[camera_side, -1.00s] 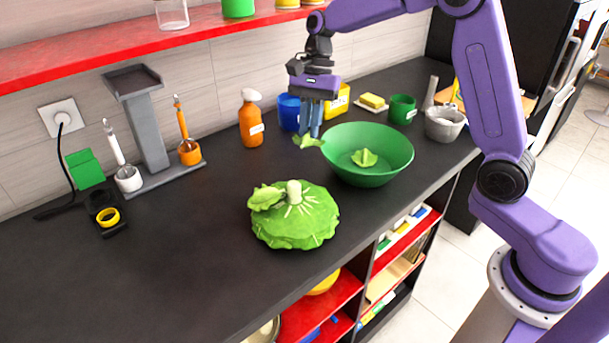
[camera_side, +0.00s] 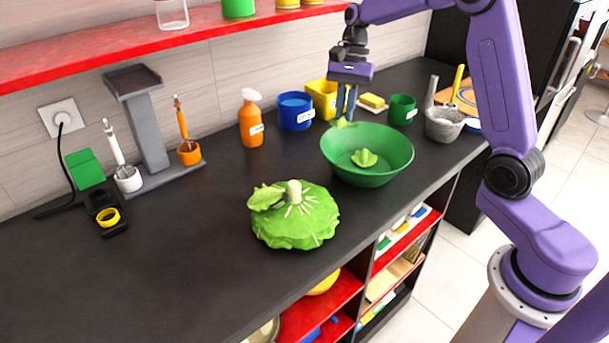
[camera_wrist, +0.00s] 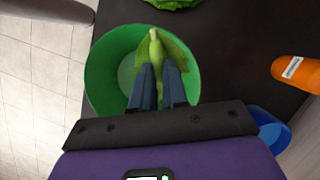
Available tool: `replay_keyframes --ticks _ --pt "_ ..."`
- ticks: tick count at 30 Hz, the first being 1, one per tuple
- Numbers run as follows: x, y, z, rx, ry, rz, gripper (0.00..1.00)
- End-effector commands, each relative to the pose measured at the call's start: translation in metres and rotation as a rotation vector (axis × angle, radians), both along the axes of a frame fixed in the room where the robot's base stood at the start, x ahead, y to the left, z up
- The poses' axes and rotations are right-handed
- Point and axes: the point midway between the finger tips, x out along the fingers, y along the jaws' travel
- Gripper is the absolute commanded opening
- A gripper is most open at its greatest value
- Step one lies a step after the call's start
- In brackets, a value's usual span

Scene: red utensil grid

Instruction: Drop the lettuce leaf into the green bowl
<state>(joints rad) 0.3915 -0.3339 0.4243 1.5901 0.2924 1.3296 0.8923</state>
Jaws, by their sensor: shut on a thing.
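My gripper (camera_side: 346,108) is shut on a lettuce leaf (camera_side: 344,124) and holds it at the far rim of the green bowl (camera_side: 385,178), by the bowl's upper left edge in the side view. In the wrist view the leaf (camera_wrist: 155,52) hangs between the fingertips (camera_wrist: 158,78) over the green bowl (camera_wrist: 97,75). Another leaf (camera_side: 364,158) lies inside the bowl in the side view; in the wrist view it cannot be made out. The lettuce head (camera_side: 300,225) sits on the counter, left of the bowl, with a loose-looking leaf (camera_side: 264,197) on its left side.
Behind the bowl stand an orange bottle (camera_side: 251,122), a blue container (camera_side: 296,112), a yellow container (camera_side: 322,97), a butter dish (camera_side: 372,101) and a green cup (camera_side: 402,109). A grey mortar (camera_side: 444,124) is to its right.

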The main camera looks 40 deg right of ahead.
Motion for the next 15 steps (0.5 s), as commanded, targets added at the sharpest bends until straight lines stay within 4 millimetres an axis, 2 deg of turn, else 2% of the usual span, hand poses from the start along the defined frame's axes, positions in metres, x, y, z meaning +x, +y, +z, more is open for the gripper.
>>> replay_keyframes --ticks 1,6,10,15 --pt "-0.003 -0.021 -0.002 0.0 0.003 -0.007 0.0" --pt "-0.013 -0.067 -0.006 0.003 0.002 -0.004 0.0" --pt "-0.018 -0.086 -0.008 0.005 0.003 -0.001 0.0" --pt "-0.021 -0.093 -0.015 0.006 0.004 0.002 0.0"
